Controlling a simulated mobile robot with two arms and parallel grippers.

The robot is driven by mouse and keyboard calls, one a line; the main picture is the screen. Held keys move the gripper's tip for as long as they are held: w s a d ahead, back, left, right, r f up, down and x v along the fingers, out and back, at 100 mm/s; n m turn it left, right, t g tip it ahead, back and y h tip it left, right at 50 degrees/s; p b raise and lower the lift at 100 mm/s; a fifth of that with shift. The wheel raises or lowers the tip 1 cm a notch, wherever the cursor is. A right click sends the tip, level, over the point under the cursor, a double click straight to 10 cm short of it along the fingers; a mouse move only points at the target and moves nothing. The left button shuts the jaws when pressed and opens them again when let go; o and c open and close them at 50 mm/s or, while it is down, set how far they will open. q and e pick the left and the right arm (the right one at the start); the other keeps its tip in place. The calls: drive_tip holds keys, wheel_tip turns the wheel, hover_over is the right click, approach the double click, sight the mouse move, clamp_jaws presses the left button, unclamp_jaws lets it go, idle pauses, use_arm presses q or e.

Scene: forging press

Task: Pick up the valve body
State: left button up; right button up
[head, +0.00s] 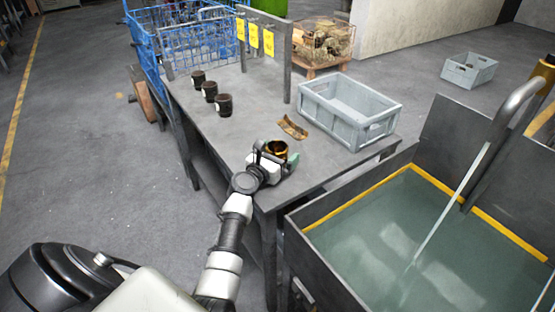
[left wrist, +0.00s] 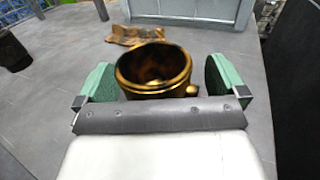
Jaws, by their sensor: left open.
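The valve body (left wrist: 153,72) is a brassy, round, hollow piece with a small knob on its side. It stands upright on the grey table (head: 247,113) near the table's front right corner. In the head view the valve body (head: 277,148) is partly hidden by my left gripper (head: 274,156). In the left wrist view my left gripper (left wrist: 157,80) is open, with one green pad on each side of the valve body. Gaps show between the pads and the brass. My right gripper is not in view.
A flat brown piece (head: 292,127) lies behind the valve body. An empty grey crate (head: 348,110) stands at the table's right. Several dark cups (head: 223,105) stand at the left. A sign frame (head: 288,60) rises at the back. A water tank (head: 400,235) adjoins the front right.

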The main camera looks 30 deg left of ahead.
use_arm(q)
drive_tip(key=shift+s, duration=0.1)
drive_tip(key=c, duration=1.2)
drive_tip(key=shift+o, duration=0.2)
drive_tip(key=shift+r, duration=0.1)
drive_tip(key=shift+r, duration=0.15)
